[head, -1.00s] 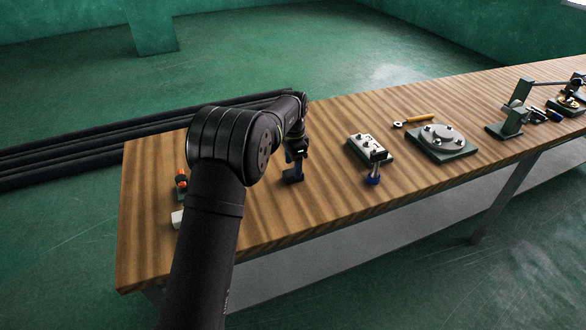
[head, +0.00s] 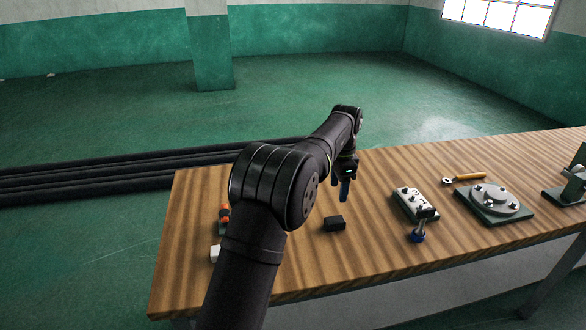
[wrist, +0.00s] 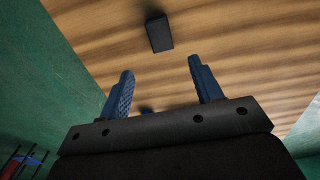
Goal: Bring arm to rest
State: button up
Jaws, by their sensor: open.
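My gripper (head: 345,190) hangs above the wooden table (head: 270,290), near its far edge, in the head view. In the wrist view its two blue fingers (wrist: 163,90) stand apart with nothing between them.
To the right are a metal block with knobs (head: 412,203), a blue-ended part (head: 418,236), an orange-handled wrench (head: 468,177) and a round plate fixture (head: 494,200). Orange parts (head: 224,212) and a white block (head: 215,254) lie at the left. Black pipes (head: 100,178) run behind the table.

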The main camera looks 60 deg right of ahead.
aim_at(335, 219)
notch_tip(335, 219, down, 12)
jog(key=shift+r, duration=1.95)
jog(key=shift+f, duration=0.1)
